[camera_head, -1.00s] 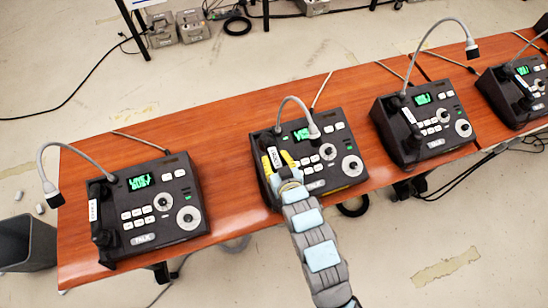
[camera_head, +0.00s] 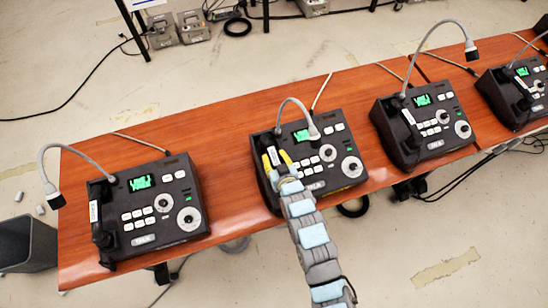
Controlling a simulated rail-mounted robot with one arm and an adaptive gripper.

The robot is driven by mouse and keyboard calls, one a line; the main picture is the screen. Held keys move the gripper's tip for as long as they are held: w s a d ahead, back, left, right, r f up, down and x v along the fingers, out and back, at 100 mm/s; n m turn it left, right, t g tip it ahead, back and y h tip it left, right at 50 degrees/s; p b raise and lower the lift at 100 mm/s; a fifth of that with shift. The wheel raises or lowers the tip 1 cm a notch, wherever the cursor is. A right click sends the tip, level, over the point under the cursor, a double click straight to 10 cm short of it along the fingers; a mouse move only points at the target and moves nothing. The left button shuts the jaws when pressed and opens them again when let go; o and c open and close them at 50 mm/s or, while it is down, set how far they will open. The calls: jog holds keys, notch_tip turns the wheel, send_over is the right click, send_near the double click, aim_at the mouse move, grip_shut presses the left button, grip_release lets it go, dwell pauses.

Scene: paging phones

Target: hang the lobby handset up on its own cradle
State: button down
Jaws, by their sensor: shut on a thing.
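My gripper (camera_head: 277,160), with yellow fingertips, is at the left side of the second paging phone (camera_head: 325,149) from the left. It is shut on a dark handset (camera_head: 267,143) with a white label, which shows just beyond the fingertips. The handset lies along that phone's left side, where the cradle is. My fingers and wrist hide most of the handset and cradle, so I cannot tell whether it is seated or slightly raised. The label is too small to read, so I cannot confirm which handset is the lobby one.
The left phone (camera_head: 155,207), third phone (camera_head: 424,122) and far-right phone (camera_head: 520,88) have handsets at their left sides. Gooseneck microphones arch over the wooden table (camera_head: 225,153). Bare tabletop lies between the phones. A grey bin (camera_head: 28,243) stands at the left.

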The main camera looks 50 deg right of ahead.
jog(key=shift+f, duration=0.5)
jog(key=shift+f, duration=0.15)
jog(key=c, duration=0.8)
grip_release()
jog(key=shift+r, duration=0.2)
jog(key=v, duration=1.2)
jog(key=shift+w+a+f, duration=0.1)
